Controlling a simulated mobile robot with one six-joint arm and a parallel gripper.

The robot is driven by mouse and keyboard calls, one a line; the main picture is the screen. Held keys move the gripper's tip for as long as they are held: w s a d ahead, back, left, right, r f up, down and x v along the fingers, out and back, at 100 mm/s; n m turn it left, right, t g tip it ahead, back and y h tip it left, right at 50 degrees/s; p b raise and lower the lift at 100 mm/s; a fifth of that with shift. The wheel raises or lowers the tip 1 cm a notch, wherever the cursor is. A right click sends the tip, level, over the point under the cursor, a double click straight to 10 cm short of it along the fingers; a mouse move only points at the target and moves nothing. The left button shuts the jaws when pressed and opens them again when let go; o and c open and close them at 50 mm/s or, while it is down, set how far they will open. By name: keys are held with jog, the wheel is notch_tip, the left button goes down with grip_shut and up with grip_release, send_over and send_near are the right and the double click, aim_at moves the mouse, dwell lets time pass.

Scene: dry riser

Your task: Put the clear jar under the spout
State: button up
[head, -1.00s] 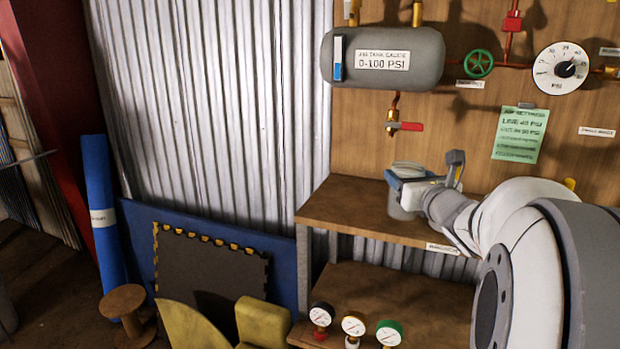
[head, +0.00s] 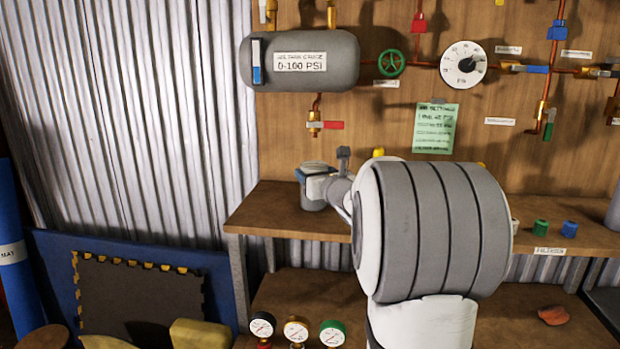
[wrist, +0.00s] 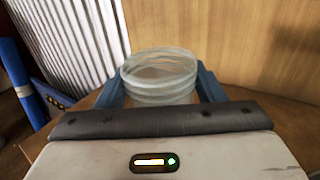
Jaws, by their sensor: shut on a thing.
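The clear jar (head: 312,203) is upright at the left end of the wooden shelf in the head view. It appears below the brass spout (head: 315,120), which hangs under the grey tank and has a red handle. I cannot tell whether the jar touches the shelf or how its depth matches the spout. My gripper (head: 314,178) is shut on the jar. In the wrist view, the jar's open, ribbed mouth (wrist: 160,72) shows between the blue fingers of my gripper (wrist: 161,90). The spout is out of the wrist view.
The shelf (head: 262,208) runs right, with a green block (head: 540,227) and a blue block (head: 569,229) on it. Several gauges (head: 297,329) stand on the lower shelf. A wooden panel with pipes rises behind. Corrugated metal (head: 120,120) is at left.

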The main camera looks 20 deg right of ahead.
jog(key=shift+r, duration=0.1)
jog(key=o, duration=1.1)
jog(key=shift+o, duration=0.2)
